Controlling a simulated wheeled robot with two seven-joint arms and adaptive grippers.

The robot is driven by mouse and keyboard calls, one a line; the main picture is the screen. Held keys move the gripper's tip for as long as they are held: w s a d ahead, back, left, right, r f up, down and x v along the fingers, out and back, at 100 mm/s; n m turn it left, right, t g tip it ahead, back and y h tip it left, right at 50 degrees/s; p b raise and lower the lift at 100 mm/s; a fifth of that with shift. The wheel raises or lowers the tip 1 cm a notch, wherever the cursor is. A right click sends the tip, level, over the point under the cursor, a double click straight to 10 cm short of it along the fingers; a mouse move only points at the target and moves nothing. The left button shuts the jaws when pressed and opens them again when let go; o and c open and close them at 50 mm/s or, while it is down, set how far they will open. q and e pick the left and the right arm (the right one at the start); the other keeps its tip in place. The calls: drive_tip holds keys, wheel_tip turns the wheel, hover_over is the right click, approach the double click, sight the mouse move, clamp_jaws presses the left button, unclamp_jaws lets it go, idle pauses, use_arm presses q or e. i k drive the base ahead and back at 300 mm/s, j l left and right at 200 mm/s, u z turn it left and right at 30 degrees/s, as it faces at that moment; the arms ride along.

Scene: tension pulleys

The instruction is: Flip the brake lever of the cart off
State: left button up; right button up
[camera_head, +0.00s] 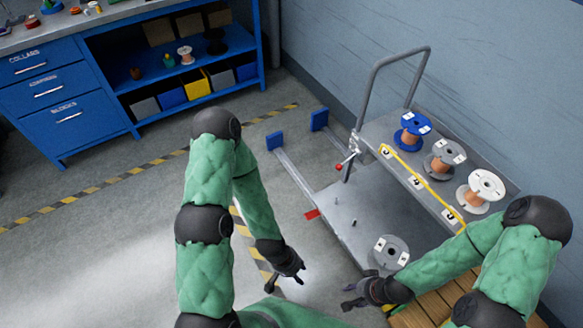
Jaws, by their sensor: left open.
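The grey cart (350,232) stands against the wall, right of centre, with a tall tube handle (372,75). A lever with a red ball knob (339,167) sticks out to the left near the foot of the handle. A flat red tab (312,214) shows at the cart's left edge; I cannot tell which of the two is the brake lever. My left gripper (286,283) is open and empty, below and left of the cart. My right gripper (349,296) is near the cart's front end, its fingers apart and empty. Neither touches the lever.
Spools, blue (411,131), grey (444,160) and white (481,191), stand on the cart's upper shelf. Another spool (390,253) is on the lower deck. A wooden pallet (435,305) lies below right.

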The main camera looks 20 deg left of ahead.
sight(339, 166)
drive_tip(key=u, duration=0.2)
drive_tip(key=i+j+u, duration=0.15)
drive_tip(key=i+u, duration=0.8)
